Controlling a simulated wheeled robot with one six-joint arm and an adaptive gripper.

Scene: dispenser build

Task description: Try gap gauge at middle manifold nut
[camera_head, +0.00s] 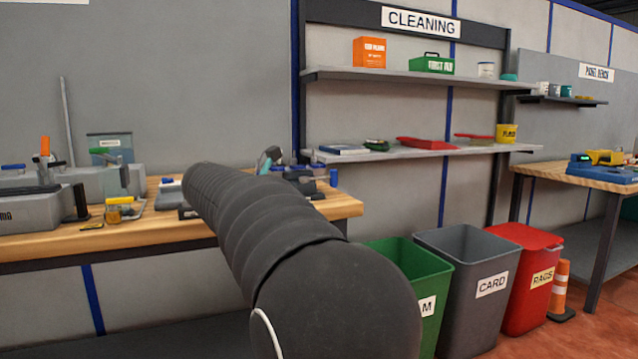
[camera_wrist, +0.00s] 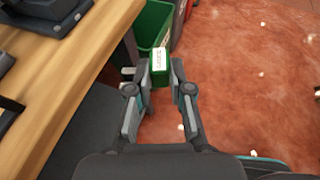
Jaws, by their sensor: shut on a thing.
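My gripper (camera_wrist: 156,80) shows in the wrist view, shut on a small green block with a white label (camera_wrist: 159,66). The label is too small to read; the block looks like the gap gauge, but I cannot be sure. My gripper hangs over the red floor, to the right of the wooden bench edge (camera_wrist: 75,80), apart from the bench. In the head view my dark arm covers the middle of the bench (camera_head: 150,226) and hides my gripper. I cannot make out the manifold or its middle nut in either view.
A green bin (camera_head: 402,258), a grey bin (camera_head: 462,245) and a red bin (camera_head: 522,240) stand right of the bench. Grey fixtures (camera_head: 40,208) and a yellow item (camera_head: 118,210) crowd the bench's left. A dark object (camera_wrist: 55,15) sits on the bench in the wrist view.

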